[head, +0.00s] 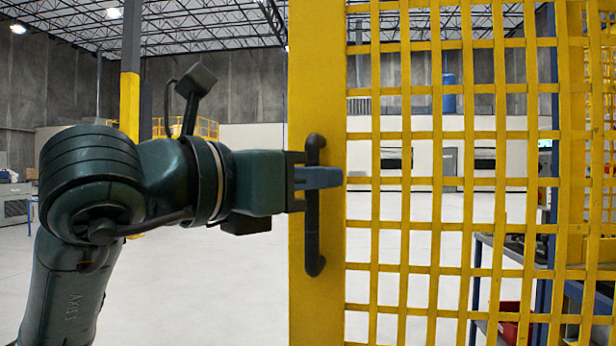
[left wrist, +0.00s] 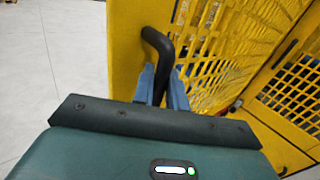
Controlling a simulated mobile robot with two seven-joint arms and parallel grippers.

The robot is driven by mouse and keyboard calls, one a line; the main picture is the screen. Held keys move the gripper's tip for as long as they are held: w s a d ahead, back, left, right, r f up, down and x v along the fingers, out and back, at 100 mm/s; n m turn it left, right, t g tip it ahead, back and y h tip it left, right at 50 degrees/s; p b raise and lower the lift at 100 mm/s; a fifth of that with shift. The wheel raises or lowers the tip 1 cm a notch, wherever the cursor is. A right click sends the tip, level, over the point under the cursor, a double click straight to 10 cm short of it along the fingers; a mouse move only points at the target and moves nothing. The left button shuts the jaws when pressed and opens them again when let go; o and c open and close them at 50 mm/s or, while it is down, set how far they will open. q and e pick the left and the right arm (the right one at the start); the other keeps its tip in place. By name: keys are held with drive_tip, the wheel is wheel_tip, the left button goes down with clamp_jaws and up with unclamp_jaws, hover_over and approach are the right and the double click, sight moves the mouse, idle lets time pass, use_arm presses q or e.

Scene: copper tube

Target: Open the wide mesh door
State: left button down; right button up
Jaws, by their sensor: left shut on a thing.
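The wide mesh door (head: 440,205) is a yellow frame with an open yellow grid, filling the right half of the head view. A black upright bar handle (head: 313,240) is fixed to its solid left post (head: 317,318). My left gripper (head: 318,178) comes in from the left and is shut on the handle at its upper middle part. In the left wrist view the blue fingers (left wrist: 163,88) sit on both sides of the black handle (left wrist: 157,42), beside the yellow door (left wrist: 222,45). My right gripper is in neither view.
A second yellow mesh panel (left wrist: 292,85) stands at the right in the left wrist view. Behind the door, a workbench (head: 510,245) shows through the grid. The pale floor (head: 200,300) left of the door is clear. A yellow and grey column (head: 130,85) stands farther back.

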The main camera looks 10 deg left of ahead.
use_arm(q)
drive_tip(key=c, duration=1.5)
unclamp_jaws()
drive_tip(key=shift+d, duration=0.1)
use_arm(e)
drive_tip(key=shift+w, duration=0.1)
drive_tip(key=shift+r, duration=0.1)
use_arm(q)
drive_tip(key=b+v, duration=0.1)
drive_tip(key=v, duration=1.2)
drive_tip(key=shift+s, duration=0.1)
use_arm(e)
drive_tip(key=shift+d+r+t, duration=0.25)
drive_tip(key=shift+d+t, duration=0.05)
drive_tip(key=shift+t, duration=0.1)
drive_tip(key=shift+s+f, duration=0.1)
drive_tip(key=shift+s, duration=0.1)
